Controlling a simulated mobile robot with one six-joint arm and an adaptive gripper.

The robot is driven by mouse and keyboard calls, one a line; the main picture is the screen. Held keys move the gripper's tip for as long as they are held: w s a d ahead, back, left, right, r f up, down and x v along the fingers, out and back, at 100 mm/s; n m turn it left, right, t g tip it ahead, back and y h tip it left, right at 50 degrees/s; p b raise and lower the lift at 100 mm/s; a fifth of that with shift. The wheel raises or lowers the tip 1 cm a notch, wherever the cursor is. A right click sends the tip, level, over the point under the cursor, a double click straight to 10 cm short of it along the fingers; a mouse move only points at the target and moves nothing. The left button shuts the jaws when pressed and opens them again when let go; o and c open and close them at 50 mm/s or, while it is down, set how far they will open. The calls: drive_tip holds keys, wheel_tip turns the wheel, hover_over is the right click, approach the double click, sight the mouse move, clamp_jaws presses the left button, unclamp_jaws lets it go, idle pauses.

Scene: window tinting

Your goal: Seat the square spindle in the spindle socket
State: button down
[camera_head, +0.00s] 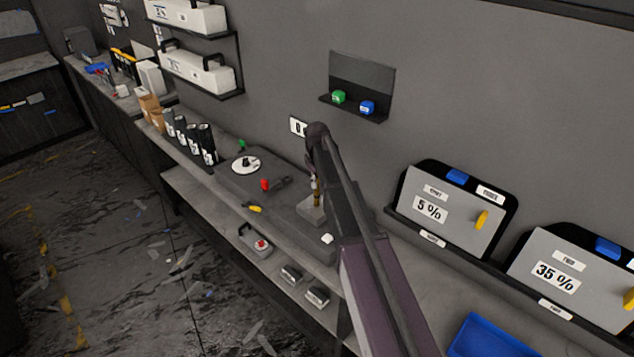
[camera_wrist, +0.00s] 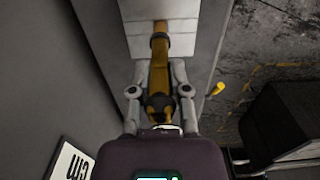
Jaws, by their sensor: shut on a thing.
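The spindle (camera_wrist: 159,48) is a long brass-yellow bar in the wrist view, and it also shows in the head view (camera_head: 317,198). My gripper (camera_wrist: 159,68) is shut on it, one finger on each side. In the head view my gripper (camera_head: 316,180) is above the bench, with the spindle pointing down. The spindle's far end meets a pale grey block (camera_wrist: 136,46), which also shows in the head view (camera_head: 309,213). The socket opening is hidden, so I cannot tell how deep the end is in it.
The block stands on a dark grey bench unit (camera_head: 285,212) with a white dial (camera_head: 245,164) and a red knob (camera_head: 265,185). Black bottles (camera_head: 207,144) stand to the left. A wall shelf (camera_head: 352,110) is behind. Film cases (camera_head: 450,205) stand to the right of my arm.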

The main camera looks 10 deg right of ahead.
sight(317, 206)
drive_tip(key=shift+f+b, duration=1.45)
drive_tip(key=shift+f, duration=0.1)
drive_tip(key=c, duration=0.5)
unclamp_jaws()
drive_tip(key=shift+r, duration=0.25)
wheel_tip(317, 206, up, 10)
drive_tip(key=p, duration=1)
drive_tip(key=shift+a, duration=0.1)
idle(0.6)
drive_tip(key=s+f+m+b, duration=0.2)
drive_tip(key=s+f+b, duration=0.1)
drive_tip(key=s, duration=0.6)
drive_tip(key=s+f+m+b, duration=0.2)
drive_tip(key=s+f+b, duration=0.1)
drive_tip(key=s, duration=0.7)
drive_tip(key=s+f+m+b, duration=0.3)
drive_tip(key=s+f+b, duration=0.1)
drive_tip(key=s, duration=0.6)
drive_tip(key=shift+d+f, duration=0.2)
drive_tip(key=shift+f, duration=0.05)
